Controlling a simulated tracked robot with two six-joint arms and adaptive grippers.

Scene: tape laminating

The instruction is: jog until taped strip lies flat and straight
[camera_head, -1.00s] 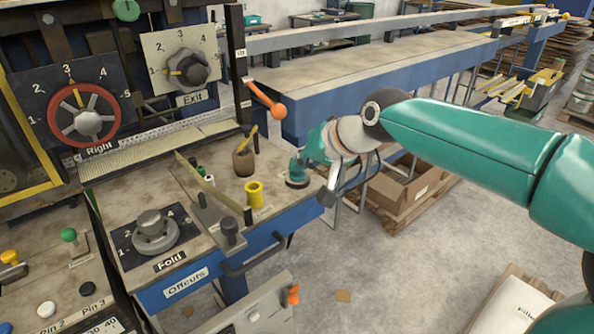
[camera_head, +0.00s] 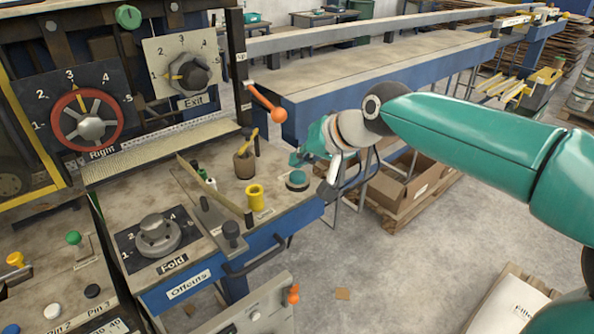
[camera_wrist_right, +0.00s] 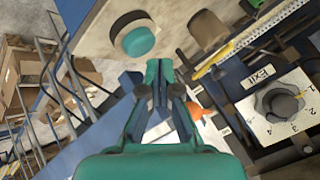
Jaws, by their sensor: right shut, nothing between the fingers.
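A round green push button (camera_head: 297,180) stands on the front right corner of the machine's worktop. It also shows in the right wrist view (camera_wrist_right: 138,42), with a dark collar. My right gripper (camera_head: 298,158) is shut and empty, its tip just above and behind the button in the head view. In the right wrist view the closed fingers (camera_wrist_right: 160,72) appear beside the button, apart from it. A pale textured bed (camera_head: 160,150) lies below the dials. I cannot make out a taped strip. My left gripper is not in view.
The Right dial (camera_head: 88,120), Exit dial (camera_head: 186,72) and Fold dial (camera_head: 155,235) carry knobs. A long blue-framed table (camera_head: 370,70) extends behind.

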